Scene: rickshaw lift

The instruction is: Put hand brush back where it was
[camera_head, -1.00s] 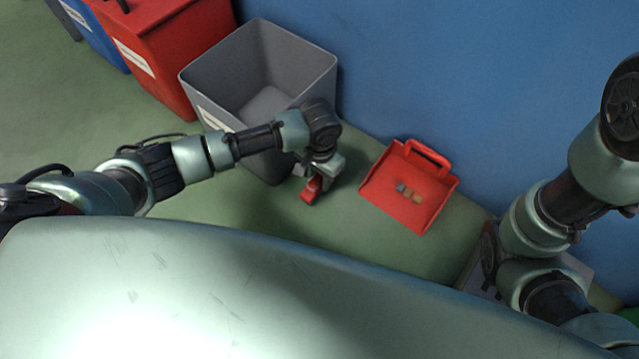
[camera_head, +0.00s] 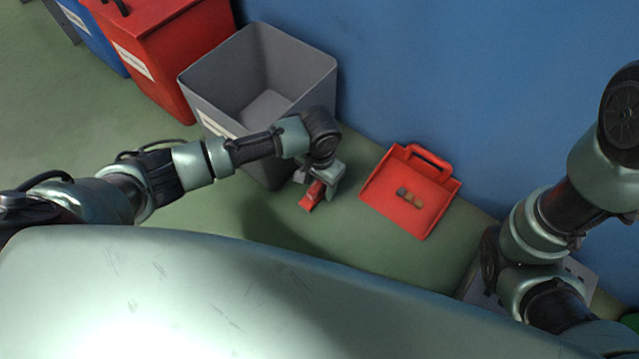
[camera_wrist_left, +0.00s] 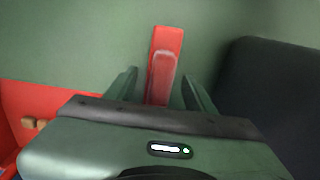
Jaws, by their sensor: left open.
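The red hand brush (camera_head: 311,197) is below my left gripper (camera_head: 316,190) in the head view, to the left of the red dustpan (camera_head: 385,201). In the left wrist view the brush (camera_wrist_left: 166,45) lies between the two spread fingers of my left gripper (camera_wrist_left: 162,88) and extends beyond them over the green floor. The gripper is open, with a gap beside the brush. The gripper hides part of the brush. My right arm shows at the right of the head view, but its gripper does not.
The dustpan holds small brown and grey pieces (camera_head: 410,197). A grey open bin (camera_head: 300,98) stands close behind my left wrist. A red bin (camera_head: 165,50) and a blue bin (camera_head: 93,40) stand farther left. A blue wall (camera_head: 460,80) is behind. Green floor is free in front.

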